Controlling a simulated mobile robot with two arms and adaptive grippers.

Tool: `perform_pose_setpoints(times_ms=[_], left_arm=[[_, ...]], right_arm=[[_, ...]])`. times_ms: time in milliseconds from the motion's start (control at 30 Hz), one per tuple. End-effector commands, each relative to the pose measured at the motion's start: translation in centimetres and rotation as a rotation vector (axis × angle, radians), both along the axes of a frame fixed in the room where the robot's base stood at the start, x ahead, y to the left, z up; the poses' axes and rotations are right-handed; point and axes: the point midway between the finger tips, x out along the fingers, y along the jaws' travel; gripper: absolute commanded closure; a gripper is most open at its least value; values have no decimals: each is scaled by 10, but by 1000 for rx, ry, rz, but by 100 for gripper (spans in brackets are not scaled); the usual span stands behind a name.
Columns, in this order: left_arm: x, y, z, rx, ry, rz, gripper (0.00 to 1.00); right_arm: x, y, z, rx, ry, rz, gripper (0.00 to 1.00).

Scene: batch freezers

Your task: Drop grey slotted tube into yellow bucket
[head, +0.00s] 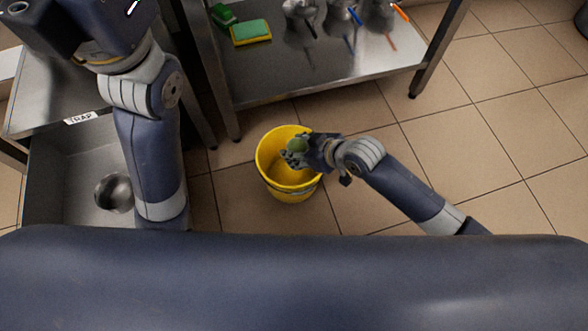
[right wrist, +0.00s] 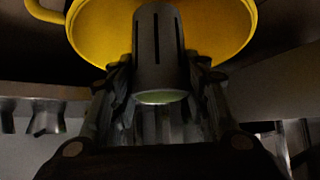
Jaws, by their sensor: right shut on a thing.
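The yellow bucket (head: 290,190) stands on the tiled floor in the middle of the head view, and its inside also shows in the right wrist view (right wrist: 215,28). My right gripper (head: 300,148) is over the bucket's upper right rim. It is shut on the grey slotted tube (right wrist: 158,55), which points toward the bucket in the right wrist view.
A steel shelf (head: 310,85) behind the bucket holds green-and-yellow sponges (head: 250,32) and several metal tools. A steel sink (head: 60,185) labelled TRAP is at the left. The tiled floor (head: 450,130) to the right is clear.

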Motion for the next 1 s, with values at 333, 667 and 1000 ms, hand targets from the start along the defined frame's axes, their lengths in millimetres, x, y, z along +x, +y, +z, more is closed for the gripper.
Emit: perform_pose_setpoints(times_ms=[333,667,1000], left_arm=[[-1,0,1,1,-4,1,60],[-1,0,1,1,-3,0,60],[-1,0,1,0,-4,1,60]], right_arm=[[1,0,0,1,-2,-1,55],[0,0,0,1,-1,0,34],[-8,-10,12,0,-2,0,34]])
